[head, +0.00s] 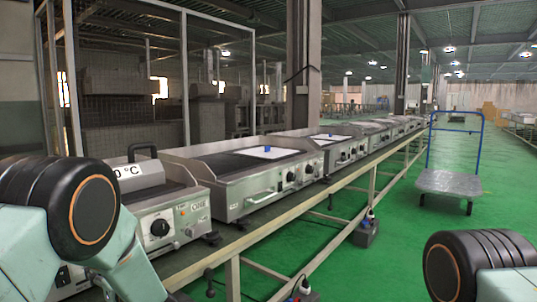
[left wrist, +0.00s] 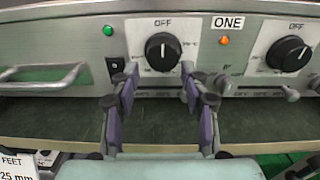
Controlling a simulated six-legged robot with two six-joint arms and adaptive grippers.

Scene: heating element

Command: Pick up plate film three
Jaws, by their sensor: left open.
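A white sheet (head: 285,153) with a small blue piece (head: 267,149) lies on the dark plate of the second grill (head: 250,185). Another white sheet (head: 335,138) with a blue piece lies on a grill farther along. I cannot tell which, if either, is plate film three. My left gripper (left wrist: 157,84) is open and empty in the left wrist view, its fingers pointing at the front panel of a grill marked ONE, around and below a black knob (left wrist: 163,52). In the head view my left arm shows at lower left, with its gripper hidden. My right gripper is out of view.
Several grills stand in a row on a long conveyor (head: 290,213). The nearest has a label ending in 0 °C (head: 128,171). A metal handle (left wrist: 42,76) juts from the panel at left. A blue-handled cart (head: 448,183) stands on the open green floor.

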